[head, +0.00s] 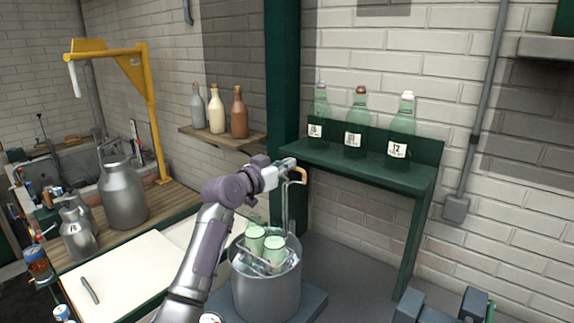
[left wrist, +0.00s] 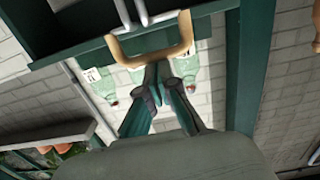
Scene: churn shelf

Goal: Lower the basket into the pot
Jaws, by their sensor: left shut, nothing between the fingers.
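The grey metal pot (head: 266,292) stands on a low base in the lower middle of the head view. My left gripper (head: 291,163) is shut and empty close beside the grip. In the left wrist view, the closed fingertips (left wrist: 158,68) are right at the U-shaped tan grip (left wrist: 150,58); I cannot tell whether they touch.
A green shelf (head: 390,174) with labelled green bottles stands behind and right of the pot. A green post (head: 283,80) rises behind my gripper. A wooden shelf with several bottles (head: 216,110) is at left. A worktable holds milk cans (head: 122,195) and a yellow crane (head: 150,100).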

